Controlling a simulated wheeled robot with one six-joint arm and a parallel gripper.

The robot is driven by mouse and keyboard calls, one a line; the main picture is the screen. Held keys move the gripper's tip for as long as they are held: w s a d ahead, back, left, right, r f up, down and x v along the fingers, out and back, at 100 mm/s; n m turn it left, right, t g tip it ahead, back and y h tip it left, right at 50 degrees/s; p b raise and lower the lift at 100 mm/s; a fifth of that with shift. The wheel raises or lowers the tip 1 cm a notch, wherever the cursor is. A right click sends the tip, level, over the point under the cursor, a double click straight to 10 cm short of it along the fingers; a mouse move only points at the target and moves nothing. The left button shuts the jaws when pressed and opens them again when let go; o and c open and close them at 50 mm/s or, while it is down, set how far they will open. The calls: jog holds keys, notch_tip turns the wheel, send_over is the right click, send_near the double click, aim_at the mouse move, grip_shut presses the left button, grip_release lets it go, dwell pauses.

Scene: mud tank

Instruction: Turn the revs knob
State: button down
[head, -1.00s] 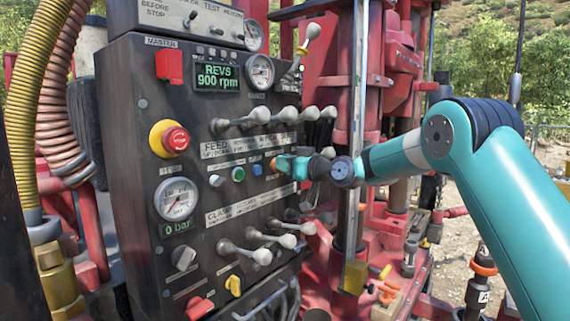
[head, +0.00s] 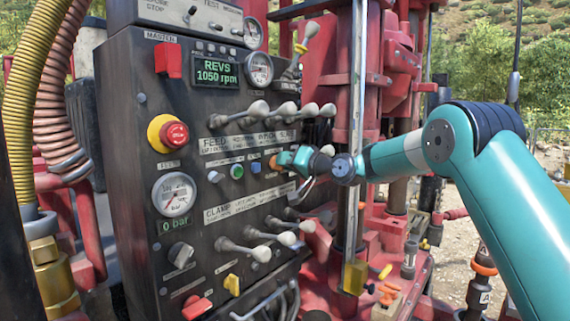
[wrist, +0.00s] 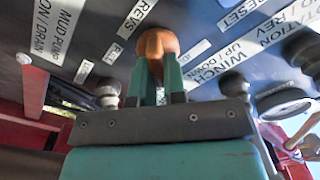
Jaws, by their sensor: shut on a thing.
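The revs knob is a small orange knob (wrist: 156,48) on the dark control panel, near the "REVS" label (wrist: 135,17) in the wrist view. In the head view only a bit of its orange side (head: 273,162) shows, at the right of a row of small buttons. My gripper (wrist: 160,78) has its two teal fingers shut on the knob. It also shows in the head view (head: 280,160), reaching in from the right. The green display (head: 217,72) at the panel's upper part reads "REVS 1050 rpm".
Several levers with grey ball ends (head: 258,109) stick out above my gripper, and more (head: 288,238) below it. A red stop button (head: 175,135) on yellow and a gauge (head: 175,194) are at the panel's left. A vertical steel post (head: 357,110) stands close by my wrist.

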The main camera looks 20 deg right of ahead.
jog(key=m, duration=0.4)
jog(key=shift+w+d+f+m+p, duration=0.1)
jog(key=shift+d+m+p, duration=0.05)
jog(key=shift+m+p, duration=0.25)
jog(key=shift+f+m+p, duration=0.15)
jog(key=shift+m+p, duration=0.15)
jog(key=shift+m, duration=0.8)
jog(key=shift+f+m+p, duration=0.1)
jog(key=shift+m+p, duration=0.2)
jog(key=shift+m, duration=0.8)
jog(key=c, duration=1.2)
grip_release()
jog(key=b+v, duration=0.8)
jog(key=v, duration=0.9)
jog(key=shift+d, duration=0.15)
